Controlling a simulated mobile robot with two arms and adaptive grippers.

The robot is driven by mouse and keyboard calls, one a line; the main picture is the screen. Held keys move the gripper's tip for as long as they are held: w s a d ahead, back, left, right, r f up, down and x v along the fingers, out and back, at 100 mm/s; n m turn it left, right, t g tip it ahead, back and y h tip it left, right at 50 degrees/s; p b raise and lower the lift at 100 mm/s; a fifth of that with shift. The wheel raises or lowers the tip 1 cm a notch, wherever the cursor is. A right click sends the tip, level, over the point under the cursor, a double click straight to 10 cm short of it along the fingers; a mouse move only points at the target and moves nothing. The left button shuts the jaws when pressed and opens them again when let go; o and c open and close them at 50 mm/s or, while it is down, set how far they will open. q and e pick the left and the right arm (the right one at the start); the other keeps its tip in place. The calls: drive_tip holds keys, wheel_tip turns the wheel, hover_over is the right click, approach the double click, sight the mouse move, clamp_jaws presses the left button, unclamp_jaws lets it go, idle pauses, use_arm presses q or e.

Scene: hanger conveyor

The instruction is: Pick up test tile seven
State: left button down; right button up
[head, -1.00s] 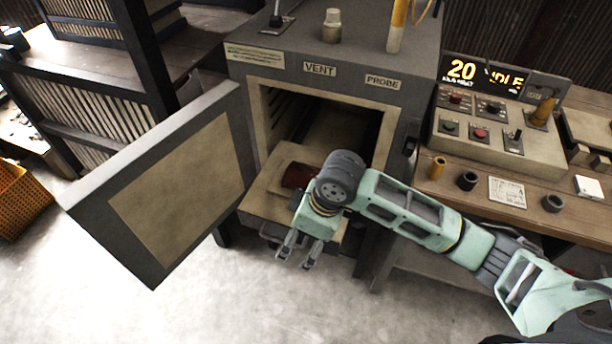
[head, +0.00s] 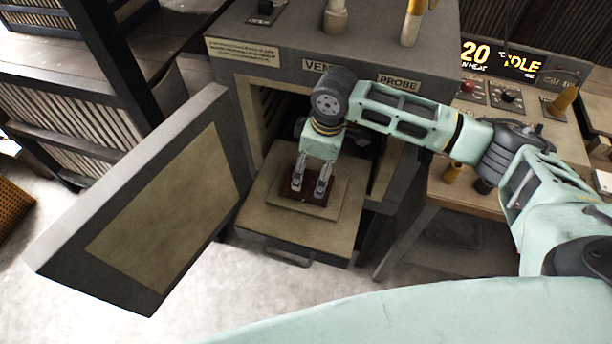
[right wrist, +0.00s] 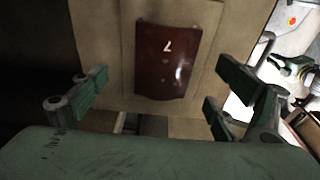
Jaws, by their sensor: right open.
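Test tile seven is a dark red-brown glossy tile (head: 304,197) lying on a beige slab on the pulled-out kiln shelf. In the right wrist view the tile (right wrist: 176,62) shows a pale "7" and lies between the lines of my fingers. My right gripper (head: 308,190) is open, pointing down over the tile, with its fingers partly covering it in the head view. In the right wrist view my open right gripper (right wrist: 155,95) has a finger on each side, apart from the tile. My left gripper is not in view.
The kiln door (head: 150,205) stands open at left. The beige shelf (head: 330,228) sticks out of the kiln, with a handle (head: 290,258) at its front. A wooden bench (head: 470,195) with a control panel is at right. Clear floor lies in front.

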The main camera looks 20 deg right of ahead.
sight(309, 181)
drive_tip(key=f, duration=0.1)
drive_tip(key=a+f+p, duration=0.1)
drive_tip(key=f, duration=0.1)
drive_tip(key=shift+s+a, duration=0.15)
drive_tip(key=shift+w+a+f, duration=0.1)
drive_tip(key=shift+w+f, duration=0.05)
drive_tip(key=shift+f, duration=0.4)
drive_tip(key=shift+w+f, duration=0.1)
drive_tip(key=shift+f, duration=0.65)
drive_tip(key=c, duration=1.4)
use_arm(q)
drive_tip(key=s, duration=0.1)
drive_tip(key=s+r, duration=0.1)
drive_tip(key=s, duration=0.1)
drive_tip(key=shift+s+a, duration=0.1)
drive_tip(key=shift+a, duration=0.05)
